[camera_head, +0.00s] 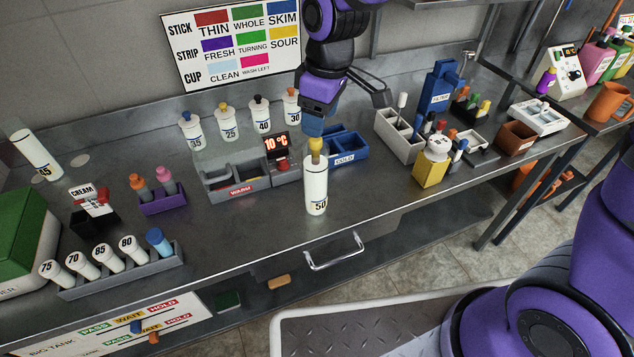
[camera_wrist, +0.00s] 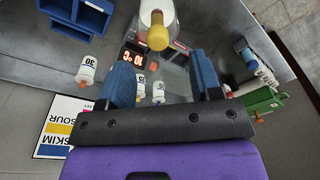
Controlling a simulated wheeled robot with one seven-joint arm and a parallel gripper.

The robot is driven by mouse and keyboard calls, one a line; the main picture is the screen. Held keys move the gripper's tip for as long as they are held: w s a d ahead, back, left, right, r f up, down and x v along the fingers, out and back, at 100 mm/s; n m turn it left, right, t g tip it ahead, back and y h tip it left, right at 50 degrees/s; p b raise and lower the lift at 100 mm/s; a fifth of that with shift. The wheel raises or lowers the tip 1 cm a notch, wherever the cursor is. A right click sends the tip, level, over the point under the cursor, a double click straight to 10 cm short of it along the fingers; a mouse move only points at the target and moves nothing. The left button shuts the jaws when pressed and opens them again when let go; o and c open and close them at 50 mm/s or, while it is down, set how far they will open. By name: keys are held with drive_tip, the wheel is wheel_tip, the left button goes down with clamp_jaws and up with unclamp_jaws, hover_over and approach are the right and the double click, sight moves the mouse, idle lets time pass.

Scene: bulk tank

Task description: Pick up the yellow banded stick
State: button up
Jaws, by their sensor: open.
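A stick with a yellow top (camera_head: 315,146) stands in the tall white cylinder marked 50 (camera_head: 316,192), upright near the front edge of the steel counter. In the wrist view its yellow knob (camera_wrist: 157,38) shows over the pale cylinder body (camera_wrist: 158,12); no band can be made out. My gripper (camera_head: 313,128) points down, just above and around the top of the stick in the head view. In the wrist view its two blue fingers (camera_wrist: 163,75) are spread with nothing between them, and the knob lies just beyond the fingertips, roughly centred.
A grey warm bin (camera_head: 238,188) with a red display stands left of the cylinder, and a blue cold bin (camera_head: 347,150) behind it. Several white numbered cylinders line the back. A yellow block (camera_head: 429,174) and white caddy (camera_head: 398,138) are to the right.

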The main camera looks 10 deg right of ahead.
drive_tip(key=shift+w+a+f, duration=0.1)
drive_tip(key=shift+f, duration=0.9)
drive_tip(key=shift+w+a+f, duration=0.15)
drive_tip(key=shift+f, duration=0.8)
drive_tip(key=shift+w+a+f, duration=0.1)
drive_tip(key=shift+f, duration=0.9)
clamp_jaws()
